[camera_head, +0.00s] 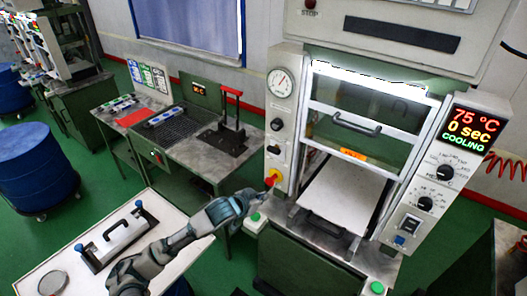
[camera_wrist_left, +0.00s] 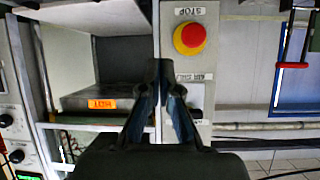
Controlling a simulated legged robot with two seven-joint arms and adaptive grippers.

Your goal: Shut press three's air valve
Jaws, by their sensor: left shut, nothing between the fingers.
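The press (camera_head: 345,195) stands in front of me, with a light grey left-hand panel (camera_head: 284,100). The panel carries a dial gauge (camera_head: 281,83), an upper black knob (camera_head: 276,124), a lower black knob (camera_head: 274,151) and a red stop button on yellow (camera_head: 272,177). My left gripper (camera_head: 264,190) is by the panel's lower end, its fingers shut and empty. Contact cannot be told. My right gripper is not in view.
The stop button (camera_wrist_left: 190,38) is close to the fingers. A white-topped table (camera_head: 115,265) with a handled plate (camera_head: 115,237) is at lower left. A workbench (camera_head: 180,150) stands behind it, and blue drums (camera_head: 40,165) stand at far left. The press door (camera_head: 360,125) has a handle.

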